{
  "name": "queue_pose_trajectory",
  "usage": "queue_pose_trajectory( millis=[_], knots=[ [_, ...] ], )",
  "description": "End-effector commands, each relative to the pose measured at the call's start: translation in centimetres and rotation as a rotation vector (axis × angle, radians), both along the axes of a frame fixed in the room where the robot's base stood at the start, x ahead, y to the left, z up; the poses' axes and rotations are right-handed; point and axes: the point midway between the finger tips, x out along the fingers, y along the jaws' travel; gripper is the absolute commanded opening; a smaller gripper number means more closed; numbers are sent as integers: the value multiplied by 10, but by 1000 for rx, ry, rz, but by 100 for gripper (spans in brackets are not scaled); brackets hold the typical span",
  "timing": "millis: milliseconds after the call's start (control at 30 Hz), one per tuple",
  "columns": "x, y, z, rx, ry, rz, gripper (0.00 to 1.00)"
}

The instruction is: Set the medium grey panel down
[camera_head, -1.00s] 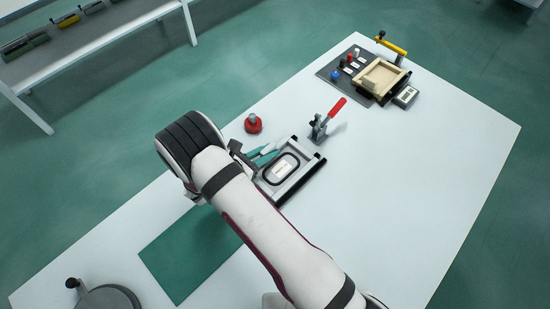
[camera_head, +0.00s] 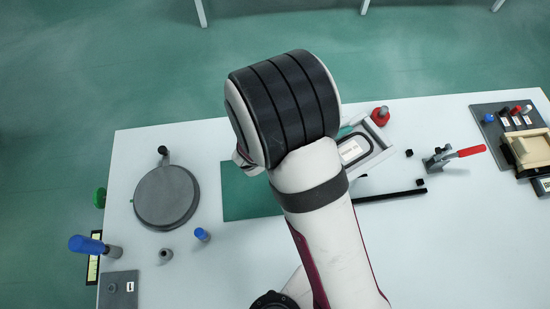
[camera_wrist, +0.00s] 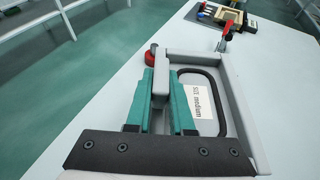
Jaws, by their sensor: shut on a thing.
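The panel appears held above the table, left of the black rail (camera_head: 390,196) and small black blocks.
A green mat (camera_head: 245,192) lies left of my arm, partly covered. A round grey disc (camera_head: 167,196) stands farther left. A red knob (camera_head: 380,116) and a red-handled clamp (camera_head: 440,159) stand near the panel. A wooden tray (camera_head: 530,150) sits at far right.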

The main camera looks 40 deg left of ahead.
Motion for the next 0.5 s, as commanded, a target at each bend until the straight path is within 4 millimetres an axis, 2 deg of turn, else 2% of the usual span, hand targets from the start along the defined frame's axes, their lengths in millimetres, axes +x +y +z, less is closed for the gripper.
queue_pose_trajectory(
  millis=[33, 100, 200, 367, 500],
  knots=[
    [-20, 17, 2, -1, 1, 87, 0],
    [-46, 35, 4, 2, 4, 197, 0],
    [-74, 51, 6, 5, 8, 313, 0],
    [-98, 70, -1, 6, 12, 384, 0],
    [-122, 106, -27, 8, 11, 385, 0]
  ],
)
